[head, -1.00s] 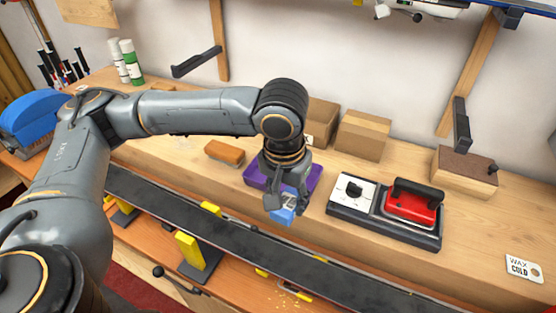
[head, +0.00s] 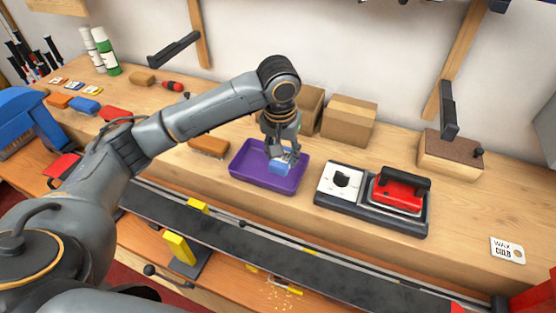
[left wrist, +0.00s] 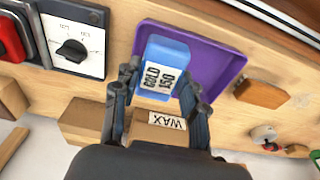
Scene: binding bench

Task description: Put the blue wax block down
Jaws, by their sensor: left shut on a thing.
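The blue wax block (head: 279,167) is held in my left gripper (head: 283,155), over the purple tray (head: 250,178). In the left wrist view the blue wax block (left wrist: 163,66), with a white label reading "COLD 150", sits between the fingers of my left gripper (left wrist: 160,92). The purple tray (left wrist: 222,70) shows behind it there. I cannot tell whether the block touches the tray floor. My right gripper is in neither view.
The red iron (head: 398,190) and its dial unit stand right of the tray. Cardboard boxes (head: 348,120) stand behind. A dark rail (head: 240,235) runs along the front. A "WAX COLD" card (head: 507,250) lies at the right.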

